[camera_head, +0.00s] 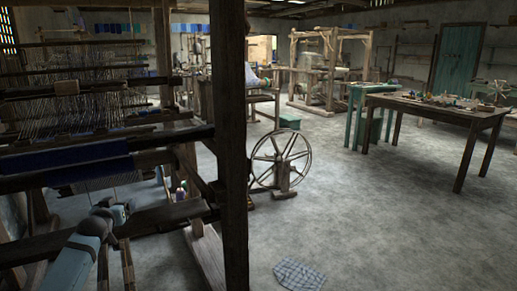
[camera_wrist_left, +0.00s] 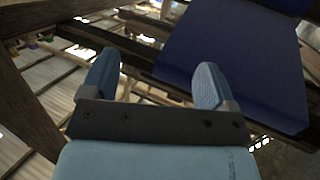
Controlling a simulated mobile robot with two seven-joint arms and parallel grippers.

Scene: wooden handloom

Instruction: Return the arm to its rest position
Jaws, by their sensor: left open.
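My left arm comes in at the lower left of the head view. Its gripper (camera_head: 118,209) is low at the front of the wooden handloom (camera_head: 180,212), below the dark blue cloth (camera_head: 65,158). In the left wrist view the two blue fingers of the gripper (camera_wrist_left: 154,78) stand wide apart with nothing between them. The blue cloth (camera_wrist_left: 235,60) fills the upper right of that view, beyond the right finger. Loom beams lie behind the fingers; I cannot tell how close they are. My right gripper is not in view.
A thick upright post (camera_head: 233,150) stands to the right of my left arm. A spoked wheel (camera_head: 280,160) stands beyond it. A checked cloth (camera_head: 299,274) lies on the floor. A wooden table (camera_head: 440,108) stands at right. The middle floor is clear.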

